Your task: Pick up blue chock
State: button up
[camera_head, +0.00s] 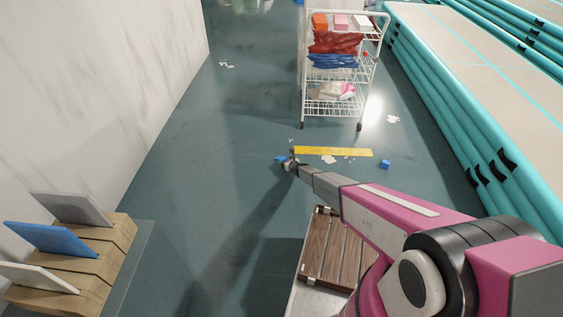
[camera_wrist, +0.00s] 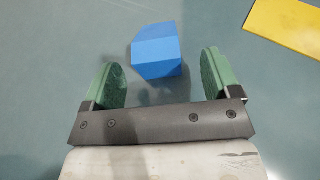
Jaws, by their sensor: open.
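A blue chock (camera_wrist: 156,48) lies on the floor in the wrist view, just beyond and between the two green fingers of my gripper (camera_wrist: 162,79). The fingers are apart and nothing is between them. In the head view my gripper (camera_head: 290,161) is low over the floor, with a blue chock (camera_head: 280,159) showing at its left side. A second blue chock (camera_head: 385,164) lies apart on the floor to the right. Whether my fingers touch the near chock cannot be told; a gap shows in the wrist view.
A yellow strip (camera_head: 334,152) lies on the floor beyond my gripper. A white wire cart (camera_head: 340,70) stands behind it. Teal inflatable tracks (camera_head: 460,120) line the right, and a white wall (camera_head: 90,90) the left. A wooden holder with panels (camera_head: 85,260) stands front left.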

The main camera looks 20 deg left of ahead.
aim_at(284, 159)
jog(key=x, duration=0.4)
jog(key=shift+w+a, duration=0.2)
jog(key=shift+a, duration=0.25)
jog(key=shift+r, duration=0.1)
jog(key=c, duration=1.1)
